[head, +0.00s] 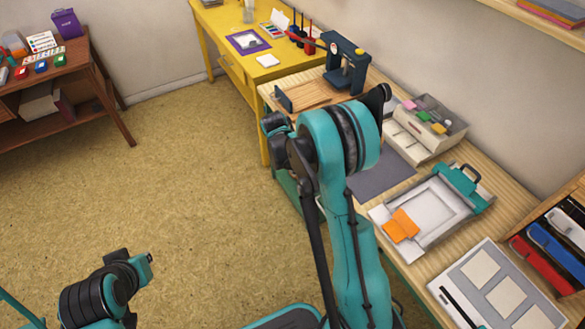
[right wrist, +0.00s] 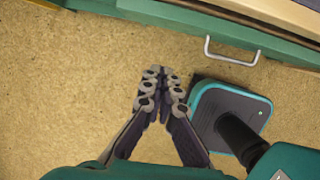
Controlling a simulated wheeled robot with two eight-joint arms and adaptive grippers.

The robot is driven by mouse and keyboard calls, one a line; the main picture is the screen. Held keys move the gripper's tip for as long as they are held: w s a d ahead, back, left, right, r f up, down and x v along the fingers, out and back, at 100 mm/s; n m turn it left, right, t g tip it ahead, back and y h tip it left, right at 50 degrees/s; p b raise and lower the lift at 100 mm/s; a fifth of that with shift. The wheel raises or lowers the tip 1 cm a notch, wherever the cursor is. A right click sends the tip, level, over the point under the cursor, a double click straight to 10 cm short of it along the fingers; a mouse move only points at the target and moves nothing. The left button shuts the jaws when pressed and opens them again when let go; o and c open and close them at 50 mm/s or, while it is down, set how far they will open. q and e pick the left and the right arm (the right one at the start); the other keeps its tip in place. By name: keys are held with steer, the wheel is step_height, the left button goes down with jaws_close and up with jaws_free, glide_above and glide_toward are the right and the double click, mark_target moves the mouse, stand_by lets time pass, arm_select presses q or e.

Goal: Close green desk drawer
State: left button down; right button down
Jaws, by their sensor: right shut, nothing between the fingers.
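The green desk drawer (right wrist: 180,19) runs across the top of the right wrist view, with a silver bar handle (right wrist: 231,57) on its front. How far the drawer stands out cannot be told from this view. In the head view, green desk parts (head: 287,186) show below the wooden top, mostly hidden by my right arm. My right gripper (right wrist: 160,74) is shut and empty over the floor, to the left of and below the handle in the right wrist view, apart from it. My left arm shows at the lower left of the head view, but its fingers do not.
A yellow desk (head: 215,22) stands beyond, a brown shelf (head: 90,97) at left. The carpet (head: 180,190) between is clear.

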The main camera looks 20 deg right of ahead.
steer(key=d+f+b, duration=0.3)
steer(key=d+f, duration=0.2)
steer(key=f, duration=0.1)
steer(key=shift+w+d+b, duration=0.25)
steer(key=shift+d+b, duration=0.05)
steer(key=shift+b, duration=0.05)
